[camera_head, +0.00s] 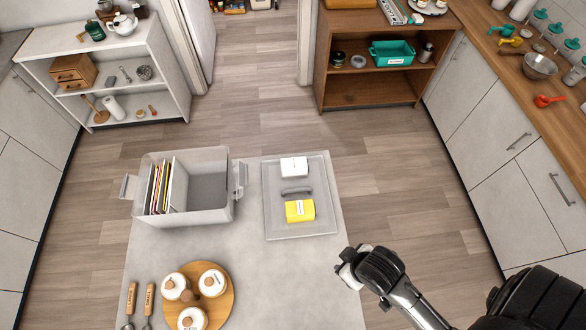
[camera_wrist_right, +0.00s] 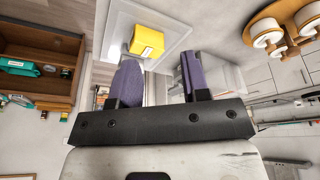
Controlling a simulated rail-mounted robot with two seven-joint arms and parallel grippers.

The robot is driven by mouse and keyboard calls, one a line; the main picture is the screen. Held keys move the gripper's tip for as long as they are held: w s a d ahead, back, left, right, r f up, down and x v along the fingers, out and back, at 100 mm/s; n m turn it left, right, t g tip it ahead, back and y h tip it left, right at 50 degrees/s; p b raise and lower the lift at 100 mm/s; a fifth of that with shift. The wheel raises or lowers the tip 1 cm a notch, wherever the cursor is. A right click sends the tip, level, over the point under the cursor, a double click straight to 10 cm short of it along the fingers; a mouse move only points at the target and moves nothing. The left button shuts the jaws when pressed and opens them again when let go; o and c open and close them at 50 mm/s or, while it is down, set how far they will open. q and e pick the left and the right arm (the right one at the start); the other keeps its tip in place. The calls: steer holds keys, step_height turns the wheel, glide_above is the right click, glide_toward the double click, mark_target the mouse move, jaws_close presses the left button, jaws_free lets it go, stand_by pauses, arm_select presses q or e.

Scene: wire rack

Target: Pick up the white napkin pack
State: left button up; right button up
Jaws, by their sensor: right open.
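The white napkin pack (camera_head: 294,167) lies at the far end of a clear, shallow tray (camera_head: 276,217) on the table. A grey curved item (camera_head: 297,191) lies in the tray just in front of it, and a yellow pack (camera_head: 300,211) is nearer to me. My right gripper (camera_head: 347,268) is near the table's right edge, in front of and to the right of the tray, apart from the packs. In the right wrist view its two purple fingers (camera_wrist_right: 160,76) are spread with nothing between them. That view shows the yellow pack (camera_wrist_right: 147,41); I cannot make out the white pack there. My left gripper is not in view.
A grey bin (camera_head: 208,214) with upright folders stands left of the tray. A round wooden tray (camera_head: 219,303) with white-bodied jars is at the front left, beside two wooden-handled tools (camera_head: 149,298). The table between the clear tray and the jars is bare.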

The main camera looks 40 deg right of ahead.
steer(key=shift+o, duration=0.3)
steer(key=o, duration=1)
